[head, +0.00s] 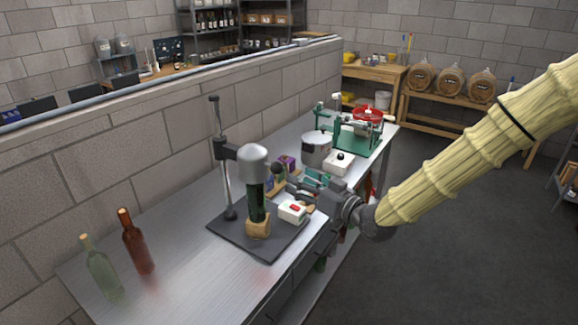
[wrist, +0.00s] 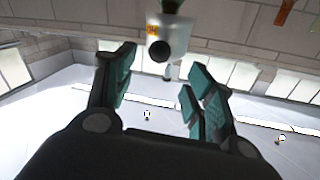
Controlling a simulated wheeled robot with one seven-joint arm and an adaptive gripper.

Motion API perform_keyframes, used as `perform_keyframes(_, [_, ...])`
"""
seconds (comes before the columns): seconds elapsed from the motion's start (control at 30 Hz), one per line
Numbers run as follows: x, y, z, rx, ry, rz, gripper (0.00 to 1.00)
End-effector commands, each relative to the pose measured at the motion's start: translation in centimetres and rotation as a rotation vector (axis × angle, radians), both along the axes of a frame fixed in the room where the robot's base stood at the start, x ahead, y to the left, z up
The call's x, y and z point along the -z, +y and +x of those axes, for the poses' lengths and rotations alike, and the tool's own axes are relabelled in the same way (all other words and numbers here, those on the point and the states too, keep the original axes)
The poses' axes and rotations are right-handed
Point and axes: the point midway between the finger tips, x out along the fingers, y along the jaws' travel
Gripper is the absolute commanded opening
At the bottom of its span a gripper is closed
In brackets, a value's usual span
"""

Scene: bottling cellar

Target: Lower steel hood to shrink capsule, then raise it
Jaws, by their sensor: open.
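The steel hood (head: 253,164) hangs on an arm from an upright column (head: 225,165) on a dark base plate (head: 237,240). Below it a dark green bottle (head: 257,202) stands upright in a wooden block (head: 258,228). The hood hides the bottle's top and any capsule; I cannot tell how far it covers the neck. My gripper (head: 297,193) is right of the bottle, near a white box with a red switch (head: 292,212), apart from the hood. In the wrist view my gripper (wrist: 162,75) is open and empty. A pale grey object with an orange label (wrist: 169,36) appears beyond its fingers.
Two bottles, pale green (head: 101,268) and red-brown (head: 136,243), stand at the bench's left. A steel pot (head: 316,150), a white box with a black knob (head: 339,163) and a green frame (head: 352,137) stand behind my gripper.

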Motion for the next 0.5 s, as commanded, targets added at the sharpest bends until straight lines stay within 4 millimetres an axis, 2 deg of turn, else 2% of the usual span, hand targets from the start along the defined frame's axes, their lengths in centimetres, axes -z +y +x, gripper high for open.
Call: perform_keyframes(0.5, [-0.3, 5.1, 5.7, 0.001, -0.001, 0.001, 0.54])
